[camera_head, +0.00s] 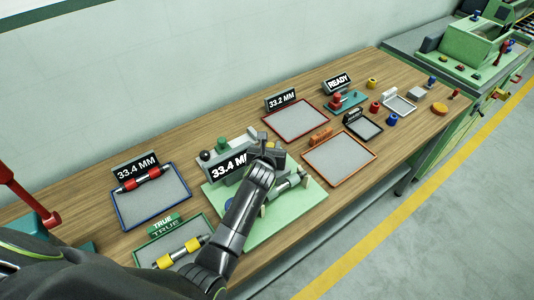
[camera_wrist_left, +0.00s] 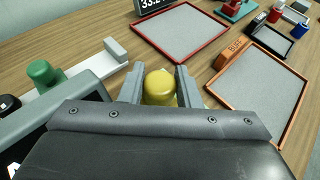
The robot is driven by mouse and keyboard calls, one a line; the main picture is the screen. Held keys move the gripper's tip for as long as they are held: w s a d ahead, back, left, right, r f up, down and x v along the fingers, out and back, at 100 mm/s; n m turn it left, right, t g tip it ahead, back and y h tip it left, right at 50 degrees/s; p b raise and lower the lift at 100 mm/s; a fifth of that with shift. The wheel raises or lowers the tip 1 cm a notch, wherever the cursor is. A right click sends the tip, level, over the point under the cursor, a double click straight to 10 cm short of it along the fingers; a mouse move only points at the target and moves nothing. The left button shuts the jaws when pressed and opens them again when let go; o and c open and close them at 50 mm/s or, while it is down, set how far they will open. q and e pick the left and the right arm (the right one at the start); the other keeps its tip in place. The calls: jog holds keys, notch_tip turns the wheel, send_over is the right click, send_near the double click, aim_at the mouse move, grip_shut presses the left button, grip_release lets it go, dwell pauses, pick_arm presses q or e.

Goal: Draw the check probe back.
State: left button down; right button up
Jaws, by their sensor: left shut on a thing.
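The measuring stand on a pale green plate (camera_head: 305,197) sits mid-bench, with a display (camera_head: 229,163) partly hidden by my arm that starts with 33.4. My left gripper (camera_head: 268,152) reaches over this stand. In the left wrist view its fingers (camera_wrist_left: 158,82) are closed around a rounded yellow knob (camera_wrist_left: 159,88). The knob's lower part is hidden by the gripper body, so I cannot tell what it joins. A green knob (camera_wrist_left: 43,73) stands to its left. A grey cylindrical part (camera_head: 289,183) lies on the stand, right of my arm. My right gripper is not in view.
A blue-rimmed tray (camera_head: 117,212) with a red-and-grey cylinder and a TRUE tray (camera_head: 140,255) with a yellow-ended cylinder lie left. Red-rimmed (camera_head: 296,119) and orange-rimmed (camera_head: 339,160) empty trays lie right. A 33.2 MM sign (camera_head: 281,98) and a READY sign (camera_head: 338,84) stand behind.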

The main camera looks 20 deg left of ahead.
pick_arm(q)
jog(key=shift+a+r, duration=0.1)
jog(key=shift+a, duration=0.05)
jog(key=c, duration=1.4)
grip_release()
jog(key=shift+w, duration=0.1)
jog(key=shift+c, duration=0.2)
jog(key=o, duration=0.4)
jog(key=shift+w+a, duration=0.1)
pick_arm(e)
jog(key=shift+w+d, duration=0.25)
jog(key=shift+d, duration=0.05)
